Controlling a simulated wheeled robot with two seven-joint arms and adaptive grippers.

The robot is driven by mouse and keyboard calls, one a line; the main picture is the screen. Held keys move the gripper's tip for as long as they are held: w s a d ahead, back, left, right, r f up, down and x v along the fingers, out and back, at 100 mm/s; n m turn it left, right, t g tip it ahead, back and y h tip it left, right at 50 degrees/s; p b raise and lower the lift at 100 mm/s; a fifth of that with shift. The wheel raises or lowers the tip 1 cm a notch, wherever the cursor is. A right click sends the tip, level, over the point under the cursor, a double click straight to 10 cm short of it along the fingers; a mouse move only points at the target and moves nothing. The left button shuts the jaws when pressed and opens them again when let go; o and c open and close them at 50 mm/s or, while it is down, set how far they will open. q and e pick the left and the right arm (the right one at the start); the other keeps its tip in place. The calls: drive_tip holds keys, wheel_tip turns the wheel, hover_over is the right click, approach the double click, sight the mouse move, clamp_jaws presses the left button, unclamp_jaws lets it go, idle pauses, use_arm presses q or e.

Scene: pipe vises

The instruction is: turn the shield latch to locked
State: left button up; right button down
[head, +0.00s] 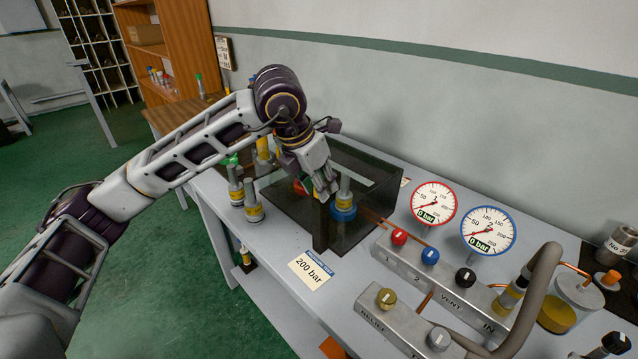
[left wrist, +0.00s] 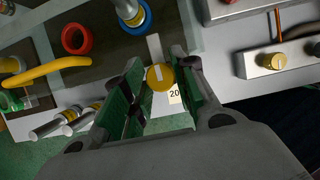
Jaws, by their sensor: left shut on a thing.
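The clear shield box (head: 375,205) stands on the bench in the head view, around a blue vise (head: 344,212) that holds an upright grey part. My left gripper (head: 326,192) is at the front of the shield, pointing down. In the left wrist view, the round yellow latch knob (left wrist: 160,78) with a pale line across it sits between the green-padded fingers of my left gripper (left wrist: 157,88). The gripper is shut on this knob. A pale strip (left wrist: 154,46) runs away from the knob. In the head view the knob is hidden by the gripper. My right gripper is not in view.
A red ring-shaped vise (left wrist: 76,38) and a yellow bent pipe (left wrist: 45,72) are near the gripper. Upright fittings (head: 253,205) stand left of the shield. A 200 bar card (head: 311,270) lies in front. Valve blocks (head: 430,262) and two gauges (head: 434,203) are to the right.

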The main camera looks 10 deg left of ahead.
use_arm(q)
drive_tip(key=o, duration=1)
drive_tip(key=shift+v, duration=0.9)
drive_tip(key=v, duration=1)
drive_tip(key=shift+r, duration=0.1)
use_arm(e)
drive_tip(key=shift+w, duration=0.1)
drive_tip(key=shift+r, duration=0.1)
